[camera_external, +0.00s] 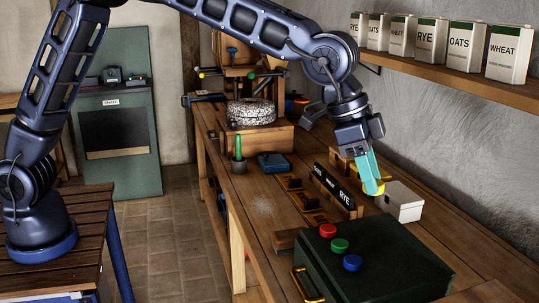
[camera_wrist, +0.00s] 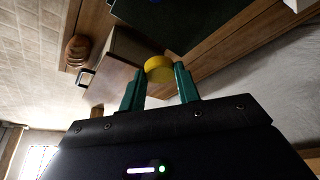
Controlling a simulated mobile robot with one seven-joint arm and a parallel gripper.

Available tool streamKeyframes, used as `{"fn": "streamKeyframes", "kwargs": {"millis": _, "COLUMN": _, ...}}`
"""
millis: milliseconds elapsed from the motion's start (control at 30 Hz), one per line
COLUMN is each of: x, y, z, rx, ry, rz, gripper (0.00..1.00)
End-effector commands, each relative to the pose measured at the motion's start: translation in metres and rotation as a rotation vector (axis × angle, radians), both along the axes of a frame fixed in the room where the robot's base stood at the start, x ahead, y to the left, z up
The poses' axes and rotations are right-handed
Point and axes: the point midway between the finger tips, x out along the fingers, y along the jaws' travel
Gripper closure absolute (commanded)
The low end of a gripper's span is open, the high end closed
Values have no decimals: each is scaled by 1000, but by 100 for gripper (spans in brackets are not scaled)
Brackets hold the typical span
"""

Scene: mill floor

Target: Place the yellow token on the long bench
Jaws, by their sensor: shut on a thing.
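The yellow token (camera_wrist: 158,68) is a round disc between the tips of my gripper's two teal fingers. In the external view the yellow token (camera_external: 380,188) shows partly at the fingertips, and the fingers hide the rest. My gripper (camera_external: 369,178) is shut on it and points down over the right part of the long bench (camera_external: 262,207), next to a white box. The long bench is wooden and runs along the wall. I cannot tell exactly how high the token is above it. My gripper also shows in the wrist view (camera_wrist: 160,84).
A white box (camera_external: 404,203) stands beside the gripper. A dark green chest (camera_external: 385,262) bears red, green and blue tokens in front. A black RYE sign (camera_external: 344,199) stands close to its left. A shelf of cartons (camera_external: 455,86) hangs above. Bare bench lies at left.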

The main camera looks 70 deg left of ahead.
Motion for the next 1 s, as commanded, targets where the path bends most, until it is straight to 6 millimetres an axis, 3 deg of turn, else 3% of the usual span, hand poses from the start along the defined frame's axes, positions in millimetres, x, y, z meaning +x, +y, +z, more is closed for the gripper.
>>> {"fn": "streamKeyframes", "kwargs": {"millis": 200, "x": 9, "y": 89, "z": -31, "rx": 4, "ry": -2, "rz": 270, "gripper": 89}}
{"fn": "streamKeyframes", "kwargs": {"millis": 467, "x": 6, "y": 200, "z": -54, "rx": 2, "ry": -1, "rz": 603, "gripper": 89}}
{"fn": "streamKeyframes", "kwargs": {"millis": 800, "x": -24, "y": 346, "z": -69, "rx": 2, "ry": -2, "rz": 1038, "gripper": 89}}
{"fn": "streamKeyframes", "kwargs": {"millis": 1000, "x": -51, "y": 418, "z": -74, "rx": 1, "ry": -1, "rz": 1267, "gripper": 89}}
